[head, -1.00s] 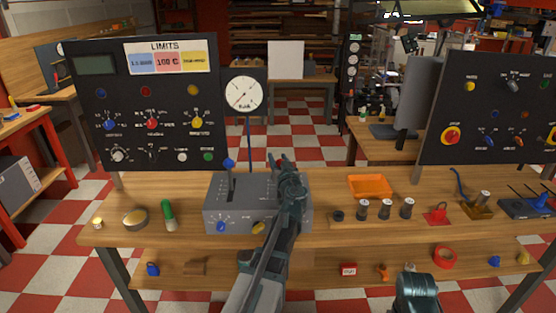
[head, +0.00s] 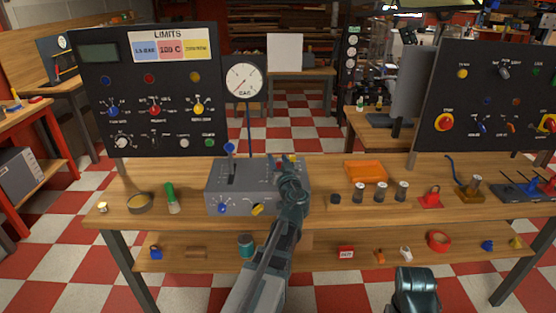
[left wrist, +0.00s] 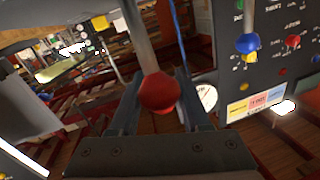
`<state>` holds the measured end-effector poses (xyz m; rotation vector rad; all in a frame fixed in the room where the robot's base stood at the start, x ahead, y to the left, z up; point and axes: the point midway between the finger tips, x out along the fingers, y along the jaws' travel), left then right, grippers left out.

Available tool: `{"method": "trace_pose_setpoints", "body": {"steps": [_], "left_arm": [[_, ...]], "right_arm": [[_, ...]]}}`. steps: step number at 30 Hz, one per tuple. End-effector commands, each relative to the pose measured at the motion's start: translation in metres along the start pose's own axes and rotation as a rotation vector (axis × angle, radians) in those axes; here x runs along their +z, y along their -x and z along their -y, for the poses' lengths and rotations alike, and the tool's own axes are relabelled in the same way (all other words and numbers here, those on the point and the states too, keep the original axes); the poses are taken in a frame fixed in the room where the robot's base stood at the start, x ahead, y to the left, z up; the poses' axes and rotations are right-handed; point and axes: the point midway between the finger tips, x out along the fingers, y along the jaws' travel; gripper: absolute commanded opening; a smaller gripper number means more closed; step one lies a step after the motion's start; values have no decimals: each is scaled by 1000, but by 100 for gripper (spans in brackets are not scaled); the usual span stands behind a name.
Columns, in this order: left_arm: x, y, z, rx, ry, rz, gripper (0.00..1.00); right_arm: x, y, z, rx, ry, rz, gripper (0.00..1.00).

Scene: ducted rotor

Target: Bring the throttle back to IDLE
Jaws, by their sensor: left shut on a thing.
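The grey control box (head: 225,198) stands on the bench, left of the middle. A lever with a blue knob (head: 229,147) rises from a slot on its left side. My left gripper (head: 285,166) is over the right part of the box and hides much of that top. In the left wrist view, a red round knob (left wrist: 159,91) on a grey shaft sits between the two fingers of my left gripper (left wrist: 155,100), which is shut on it. I cannot read any IDLE mark.
A dial gauge (head: 243,79) stands behind the box. Upright panels stand left (head: 150,90) and right (head: 490,100). An orange tray (head: 366,171) and several small cylinders are right of the box. The lower shelf holds small items.

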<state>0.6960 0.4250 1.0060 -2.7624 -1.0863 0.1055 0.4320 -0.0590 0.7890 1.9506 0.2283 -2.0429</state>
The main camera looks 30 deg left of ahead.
Motion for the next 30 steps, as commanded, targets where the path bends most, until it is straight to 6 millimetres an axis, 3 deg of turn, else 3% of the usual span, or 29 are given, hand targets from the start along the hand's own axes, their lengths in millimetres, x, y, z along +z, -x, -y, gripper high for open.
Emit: {"method": "trace_pose_setpoints", "body": {"steps": [14,15,19,30], "left_arm": [[2,3,5,-10,-6,-1,0],[2,3,5,-10,-6,0,50],[2,2,4,-8,-5,0,73],[2,2,2,-4,-2,0,76]], "right_arm": [[0,-1,0,0,0,0,76],[0,-1,0,0,0,0,76],[0,-2,0,0,0,0,76],[0,-2,0,0,0,0,76]]}}
